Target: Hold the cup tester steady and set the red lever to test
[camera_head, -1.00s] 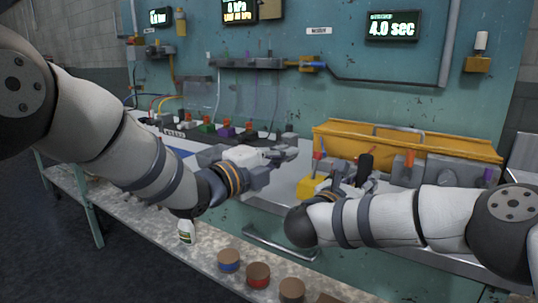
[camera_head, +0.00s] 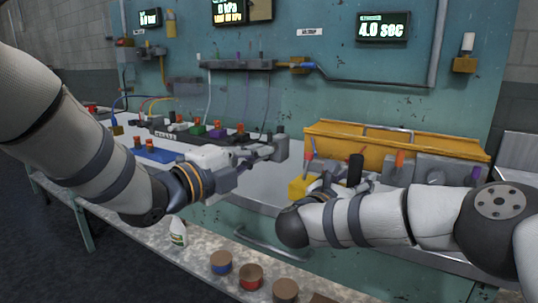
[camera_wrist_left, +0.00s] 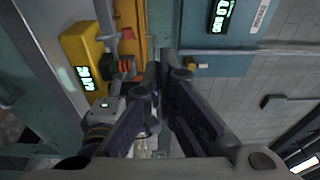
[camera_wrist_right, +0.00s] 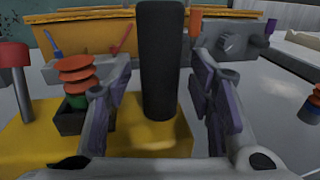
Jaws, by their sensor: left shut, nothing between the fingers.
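The cup tester is a yellow block (camera_head: 299,187) at centre right in the head view. In the right wrist view its yellow base (camera_wrist_right: 150,135) carries an upright black handle (camera_wrist_right: 160,60), an orange bellows cup (camera_wrist_right: 77,75) and a red-knobbed lever (camera_wrist_right: 12,56) on a grey shaft. My right gripper (camera_wrist_right: 160,85) is open, one finger on each side of the handle, with gaps showing. My left gripper (camera_head: 280,148) is shut and empty, left of and above the tester. The left wrist view shows the tester's lit display (camera_wrist_left: 84,72) and the red knob (camera_wrist_left: 128,33); my shut fingertips (camera_wrist_left: 163,68) are apart from them.
A yellow bin (camera_head: 400,140) and a grey block with an orange lever (camera_head: 399,158) stand behind the tester. A strip with several coloured plugs (camera_head: 200,130) lies on the left. A spray bottle (camera_head: 178,232) and several round tins (camera_head: 250,276) line the lower front shelf.

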